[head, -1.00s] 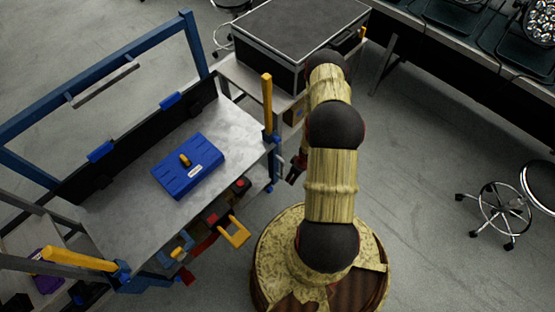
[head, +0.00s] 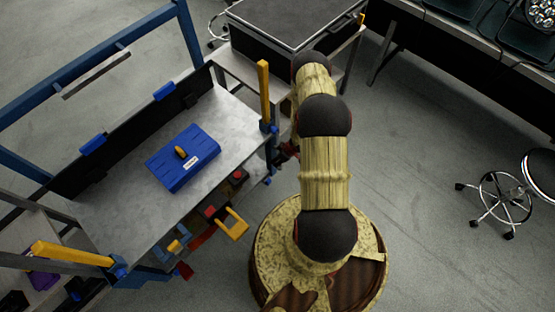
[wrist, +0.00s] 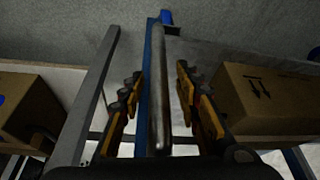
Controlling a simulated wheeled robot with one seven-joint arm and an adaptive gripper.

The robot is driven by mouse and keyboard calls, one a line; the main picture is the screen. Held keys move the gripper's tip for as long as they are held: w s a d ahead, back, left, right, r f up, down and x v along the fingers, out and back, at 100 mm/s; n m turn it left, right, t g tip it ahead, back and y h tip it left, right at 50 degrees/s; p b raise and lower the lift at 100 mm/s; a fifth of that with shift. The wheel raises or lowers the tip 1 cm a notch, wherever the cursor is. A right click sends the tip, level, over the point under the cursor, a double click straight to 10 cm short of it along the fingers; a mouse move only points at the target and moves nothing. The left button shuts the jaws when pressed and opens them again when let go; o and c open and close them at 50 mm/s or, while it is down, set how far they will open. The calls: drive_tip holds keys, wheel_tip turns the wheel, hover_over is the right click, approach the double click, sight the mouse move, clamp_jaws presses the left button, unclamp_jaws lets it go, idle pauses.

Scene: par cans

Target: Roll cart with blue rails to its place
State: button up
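My gripper (head: 286,154) is at the cart's right end, mostly hidden under my arm. In the wrist view, my gripper (wrist: 159,75) has its fingers apart, one on each side of a grey metal bar (wrist: 159,105). Gaps show between the fingers and the bar. A blue post runs beside the bar.
A black case (head: 290,30) sits on another grey cart behind. Cardboard boxes (wrist: 268,100) (wrist: 25,103) flank the bar in the wrist view. A wheeled stool (head: 500,200) stands at right, a long table (head: 470,40) at back right. Floor between them is clear.

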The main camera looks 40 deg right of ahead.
drive_tip(key=shift+c, duration=1.4)
clamp_jaws()
drive_tip(key=shift+w, duration=0.1)
